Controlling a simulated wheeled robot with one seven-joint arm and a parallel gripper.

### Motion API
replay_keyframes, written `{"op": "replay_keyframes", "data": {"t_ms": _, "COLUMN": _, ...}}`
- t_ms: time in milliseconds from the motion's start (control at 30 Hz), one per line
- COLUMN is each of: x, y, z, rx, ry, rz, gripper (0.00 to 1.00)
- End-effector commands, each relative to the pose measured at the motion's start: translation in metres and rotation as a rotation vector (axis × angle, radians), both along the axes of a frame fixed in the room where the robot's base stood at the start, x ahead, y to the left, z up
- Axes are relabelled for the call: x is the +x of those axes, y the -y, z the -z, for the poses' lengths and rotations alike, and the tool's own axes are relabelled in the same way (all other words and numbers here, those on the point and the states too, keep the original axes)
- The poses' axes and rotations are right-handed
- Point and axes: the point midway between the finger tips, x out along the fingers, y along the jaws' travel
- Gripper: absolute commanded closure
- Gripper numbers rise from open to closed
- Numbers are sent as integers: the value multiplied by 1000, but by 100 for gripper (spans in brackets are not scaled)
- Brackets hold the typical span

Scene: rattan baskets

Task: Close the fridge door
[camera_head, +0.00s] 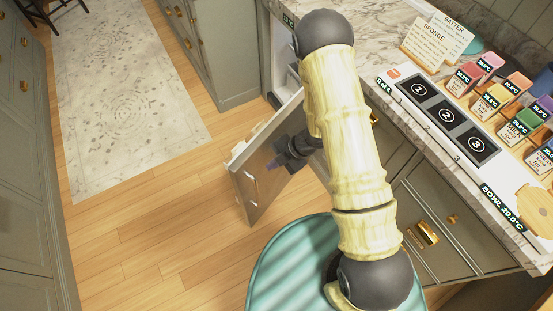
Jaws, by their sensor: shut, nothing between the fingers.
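The fridge door (258,185) is a grey-beige panel. It stands open, swung out over the floor from the cabinet line under the counter. The fridge opening (283,75) shows partly as a pale interior behind my arm. My gripper (273,164) is shut and empty, at the door's broad face near its upper part. I cannot tell whether it touches the door. My arm hides the door's right side and part of the opening.
A marble counter (405,110) runs along the right, with a numbered black pad (447,116), several colored blocks and labelled signs. Cabinets (205,45) stand beyond the opening. A patterned rug (125,100) and bare wood floor lie free on the left.

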Motion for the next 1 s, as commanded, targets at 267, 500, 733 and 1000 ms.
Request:
{"op": "replay_keyframes", "data": {"t_ms": 267, "x": -2, "y": -30, "z": 38, "rx": 0, "ry": -2, "rz": -3, "gripper": 100}}
{"op": "replay_keyframes", "data": {"t_ms": 500, "x": 15, "y": -58, "z": 43, "rx": 1, "ry": 3, "rz": -3, "gripper": 100}}
{"op": "replay_keyframes", "data": {"t_ms": 733, "x": 22, "y": -67, "z": 44, "rx": 1, "ry": 0, "rz": 2, "gripper": 100}}
{"op": "replay_keyframes", "data": {"t_ms": 1000, "x": 22, "y": -66, "z": 44, "rx": 1, "ry": 1, "rz": 2, "gripper": 100}}
